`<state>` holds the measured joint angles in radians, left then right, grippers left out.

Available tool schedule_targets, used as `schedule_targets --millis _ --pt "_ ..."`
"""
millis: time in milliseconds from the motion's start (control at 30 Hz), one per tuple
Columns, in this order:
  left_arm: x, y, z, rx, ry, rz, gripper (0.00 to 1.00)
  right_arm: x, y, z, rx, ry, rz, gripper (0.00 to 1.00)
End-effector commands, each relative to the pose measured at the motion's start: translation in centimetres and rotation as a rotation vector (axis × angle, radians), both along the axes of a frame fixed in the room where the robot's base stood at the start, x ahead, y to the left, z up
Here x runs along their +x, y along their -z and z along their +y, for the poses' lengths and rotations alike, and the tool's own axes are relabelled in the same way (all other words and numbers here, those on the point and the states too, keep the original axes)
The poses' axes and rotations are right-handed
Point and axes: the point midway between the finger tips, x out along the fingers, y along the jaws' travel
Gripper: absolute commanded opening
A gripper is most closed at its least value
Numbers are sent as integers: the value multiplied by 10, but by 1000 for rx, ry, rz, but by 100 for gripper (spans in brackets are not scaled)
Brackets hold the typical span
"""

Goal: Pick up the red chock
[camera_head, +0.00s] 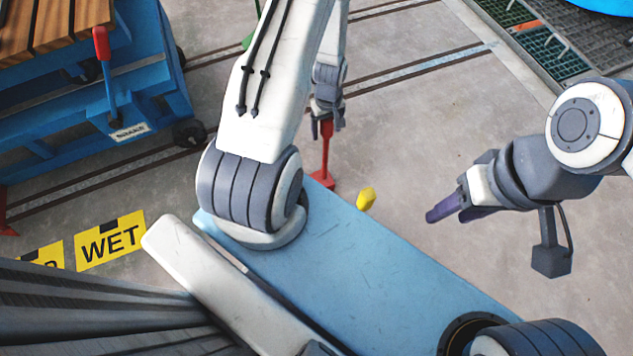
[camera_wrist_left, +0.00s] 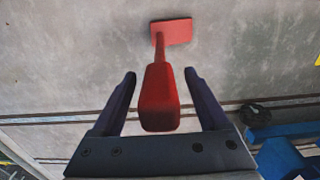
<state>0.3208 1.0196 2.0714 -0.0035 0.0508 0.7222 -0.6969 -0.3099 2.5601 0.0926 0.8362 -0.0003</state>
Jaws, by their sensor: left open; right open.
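The red chock (camera_head: 325,158) stands on the floor with its handle upright and a flat base, partly hidden behind my blue base in the head view. My left gripper (camera_head: 326,131) is at the top of the handle, pointing down. In the left wrist view the chock's thick handle end (camera_wrist_left: 159,98) sits between the two open fingers of the left gripper (camera_wrist_left: 160,74), with a visible gap on each side. The chock's base (camera_wrist_left: 172,31) lies beyond the fingertips. My right gripper (camera_head: 446,211) is open and empty, to the right of the chock and well apart from it.
A blue cart (camera_head: 150,97) with wooden slats and a red-handled lever (camera_head: 102,45) stands at the upper left. Rails (camera_head: 415,62) cross the floor. A yellow "WET" marking (camera_head: 110,241) lies lower left. Floor grates (camera_head: 548,55) are at the upper right. Open floor lies right of the chock.

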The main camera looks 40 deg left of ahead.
Motion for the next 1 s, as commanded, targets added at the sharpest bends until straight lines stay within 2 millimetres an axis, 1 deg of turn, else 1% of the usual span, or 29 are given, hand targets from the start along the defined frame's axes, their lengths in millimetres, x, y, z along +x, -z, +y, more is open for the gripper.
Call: schedule_targets --millis 67,100,167,200,267,300,1000 --pt "0 -1 0 0 0 0 78 0 -1 0 0 0 0 50" --pt "0 -1 0 0 0 0 70 0 -1 0 0 0 0 50" --pt "0 -1 0 0 0 0 47 0 -1 0 0 0 0 50" --pt "0 -1 0 0 0 0 32 0 -1 0 0 0 0 50" --pt "0 -1 0 0 0 0 9 0 -1 0 0 0 0 50" --pt "0 -1 0 0 0 0 0 0 -1 0 0 0 0 50" --pt "0 -1 0 0 0 1 0 0 -1 0 0 0 0 50"
